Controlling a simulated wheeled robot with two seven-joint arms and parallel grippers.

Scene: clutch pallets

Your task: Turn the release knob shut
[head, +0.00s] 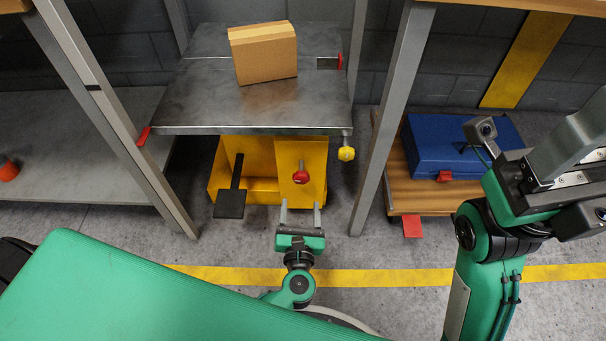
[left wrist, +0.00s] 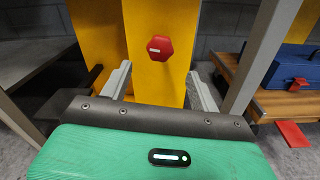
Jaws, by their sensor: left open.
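A red hexagonal knob (head: 301,174) sits on the upright front plate of the yellow housing (head: 262,157), under the steel platform. In the left wrist view the knob (left wrist: 160,47) has a short white mark that lies about level. My left gripper (head: 300,208) is open and empty, in front of and below the knob, apart from it. In the left wrist view its fingers (left wrist: 158,82) stand wide on either side of the plate. My right gripper (head: 570,155) is raised at the right edge of the head view, and its fingertips are cut off.
A yellow knob (head: 346,153) hangs under the right corner of the steel platform (head: 220,105), which carries a cardboard box (head: 265,54). A black pedal (head: 230,203) juts out at left. A blue case (head: 455,145) lies beyond the right-hand post (head: 392,115).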

